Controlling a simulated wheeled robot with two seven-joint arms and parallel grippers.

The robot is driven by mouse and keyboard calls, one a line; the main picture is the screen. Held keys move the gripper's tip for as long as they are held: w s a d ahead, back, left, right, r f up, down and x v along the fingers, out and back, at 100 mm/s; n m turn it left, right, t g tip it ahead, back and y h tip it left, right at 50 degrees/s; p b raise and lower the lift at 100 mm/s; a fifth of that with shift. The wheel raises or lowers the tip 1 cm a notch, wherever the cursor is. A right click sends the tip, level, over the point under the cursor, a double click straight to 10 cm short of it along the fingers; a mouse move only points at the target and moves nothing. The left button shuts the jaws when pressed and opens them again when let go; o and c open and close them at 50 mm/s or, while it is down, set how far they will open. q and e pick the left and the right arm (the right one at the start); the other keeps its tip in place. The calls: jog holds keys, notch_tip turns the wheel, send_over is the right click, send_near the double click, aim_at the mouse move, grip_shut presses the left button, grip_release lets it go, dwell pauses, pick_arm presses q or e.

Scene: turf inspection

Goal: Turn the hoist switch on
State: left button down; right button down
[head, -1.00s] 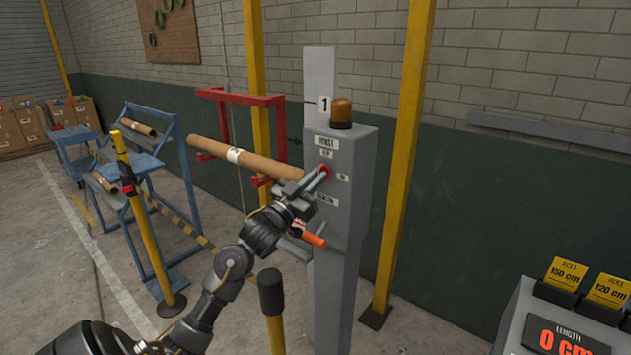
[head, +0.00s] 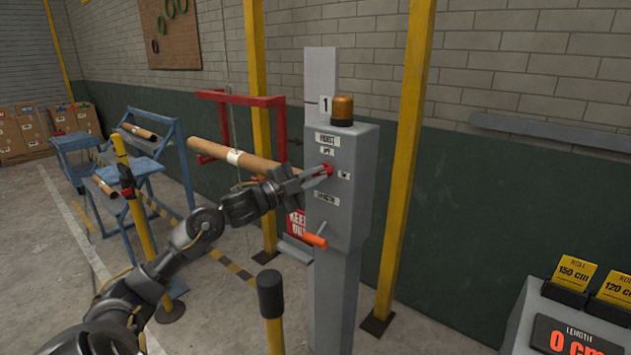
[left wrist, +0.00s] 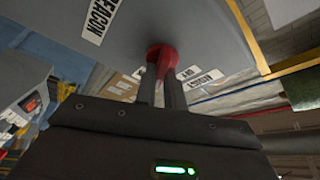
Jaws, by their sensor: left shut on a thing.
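The hoist switch is a red knob (head: 326,168) on the front of a grey control box (head: 350,215), under a HOIST label (head: 327,139). Small labels sit above it and to its right. My left gripper (head: 318,174) is at the knob, with its fingers shut on it. In the left wrist view the red knob (left wrist: 161,58) shows between the two fingers (left wrist: 161,90), against the grey box face. The fingers hide part of the knob. An orange-handled lever (head: 315,240) is lower on the box. My right gripper is in neither view.
An amber beacon (head: 342,109) tops the box. A brown roll (head: 230,154) rests at a red frame (head: 245,97) behind my arm. A black-topped yellow post (head: 270,295) stands in front. A length display (head: 565,335) is at the lower right.

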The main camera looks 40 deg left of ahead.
pick_arm(q)
jog(key=m+g+b, duration=0.1)
jog(key=m, duration=0.2)
jog(key=shift+m, duration=0.3)
jog(key=shift+r+m+g, duration=0.1)
jog(key=shift+m+g, duration=0.4)
jog(key=shift+m, duration=0.6)
jog(key=c, duration=1.5)
grip_release()
jog(key=shift+s+b, duration=0.1)
jog(key=shift+b, duration=0.25)
